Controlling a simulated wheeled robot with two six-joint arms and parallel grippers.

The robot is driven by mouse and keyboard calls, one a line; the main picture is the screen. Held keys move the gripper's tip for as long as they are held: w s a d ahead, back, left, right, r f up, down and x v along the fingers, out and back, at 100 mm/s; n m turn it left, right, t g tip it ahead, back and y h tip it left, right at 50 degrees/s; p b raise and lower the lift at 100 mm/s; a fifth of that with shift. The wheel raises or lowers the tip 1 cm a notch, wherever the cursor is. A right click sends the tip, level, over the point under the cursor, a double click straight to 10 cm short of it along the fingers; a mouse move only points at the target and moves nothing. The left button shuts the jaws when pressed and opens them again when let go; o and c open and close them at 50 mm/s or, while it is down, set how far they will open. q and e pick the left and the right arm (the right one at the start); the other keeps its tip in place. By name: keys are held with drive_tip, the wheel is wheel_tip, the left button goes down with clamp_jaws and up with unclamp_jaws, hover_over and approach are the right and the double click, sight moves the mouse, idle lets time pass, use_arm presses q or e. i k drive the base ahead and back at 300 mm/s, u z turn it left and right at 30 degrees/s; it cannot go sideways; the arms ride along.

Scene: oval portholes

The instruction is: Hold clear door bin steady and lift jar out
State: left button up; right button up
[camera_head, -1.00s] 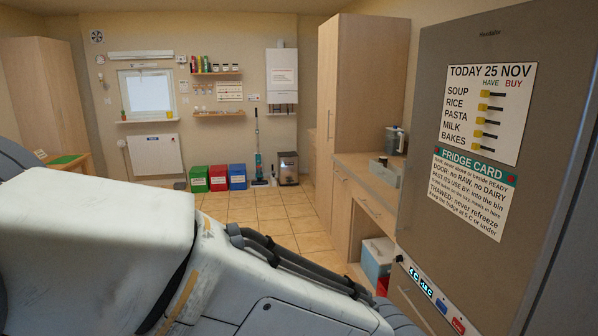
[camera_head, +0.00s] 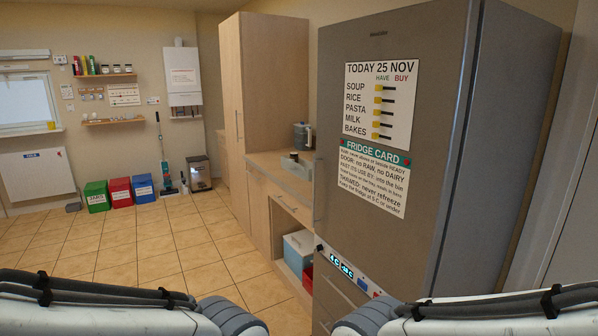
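My two arms come in low at the left and right edges. Neither gripper is in the picture.
Green (camera_head: 96,196), red (camera_head: 119,192) and blue (camera_head: 143,188) bins line the far wall. The tiled floor (camera_head: 160,245) between is clear.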

sight(294, 156)
drive_tip(key=k, duration=0.35)
drive_tip(key=u, duration=0.85)
drive_tip(key=i, duration=2.35)
drive_tip(key=u, duration=0.3)
drive_tip(key=i, duration=1.85)
drive_tip(key=z, duration=0.55)
drive_tip(key=i, duration=1.05)
drive_tip(key=z, duration=1.8)
drive_tip(key=i, duration=1.1)
drive_tip(key=z, duration=0.8)
